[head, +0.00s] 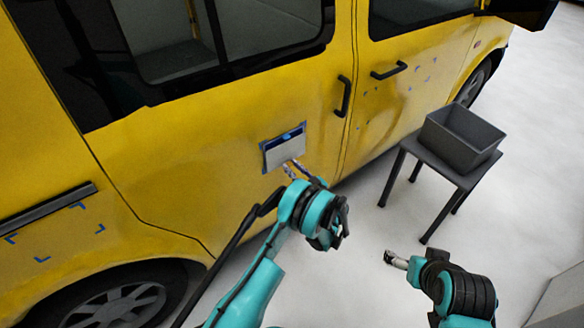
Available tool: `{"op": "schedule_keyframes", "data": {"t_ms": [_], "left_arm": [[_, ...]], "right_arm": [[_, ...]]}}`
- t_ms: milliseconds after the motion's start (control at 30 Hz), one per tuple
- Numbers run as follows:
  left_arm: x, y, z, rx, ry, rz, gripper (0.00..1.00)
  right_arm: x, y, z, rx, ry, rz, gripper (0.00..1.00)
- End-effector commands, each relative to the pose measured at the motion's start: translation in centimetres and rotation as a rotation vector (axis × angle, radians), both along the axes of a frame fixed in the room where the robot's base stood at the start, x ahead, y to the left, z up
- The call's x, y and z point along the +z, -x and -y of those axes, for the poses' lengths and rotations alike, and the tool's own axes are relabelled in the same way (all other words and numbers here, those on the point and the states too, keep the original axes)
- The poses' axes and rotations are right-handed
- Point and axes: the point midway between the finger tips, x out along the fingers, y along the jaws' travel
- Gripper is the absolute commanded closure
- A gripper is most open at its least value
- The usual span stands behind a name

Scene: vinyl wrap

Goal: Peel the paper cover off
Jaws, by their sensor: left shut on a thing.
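A small rectangular decal sits on the yellow van's sliding door, with a dark blue border and strip (290,136) along its top. A pale grey-white paper cover (283,154) spans most of it below the strip. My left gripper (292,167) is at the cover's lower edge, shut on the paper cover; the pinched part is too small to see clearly. My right gripper (391,258) is held low over the floor, away from the van, and points left. Whether its fingers are open or shut is too small to tell.
The yellow van (225,130) fills the left and middle, with black door handles and blue corner marks low on its rear side. A dark grey bin (460,140) stands on a small dark table (437,170) at the right. The pale floor between table and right arm is clear.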

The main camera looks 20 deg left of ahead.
Motion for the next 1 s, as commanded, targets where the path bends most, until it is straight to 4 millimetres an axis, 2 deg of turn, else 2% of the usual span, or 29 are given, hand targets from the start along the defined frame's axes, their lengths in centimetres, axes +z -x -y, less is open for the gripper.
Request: {"op": "schedule_keyframes", "data": {"t_ms": [267,1000], "left_arm": [[0.0,0.3,0.4,-0.001,0.000,0.000,1.00],[0.0,2.6,3.5,-0.001,0.000,0.000,1.00]], "right_arm": [[0.0,0.0,0.0,0.000,0.000,0.000,0.13],[0.0,0.0,0.0,0.000,0.000,0.000,0.13]]}}
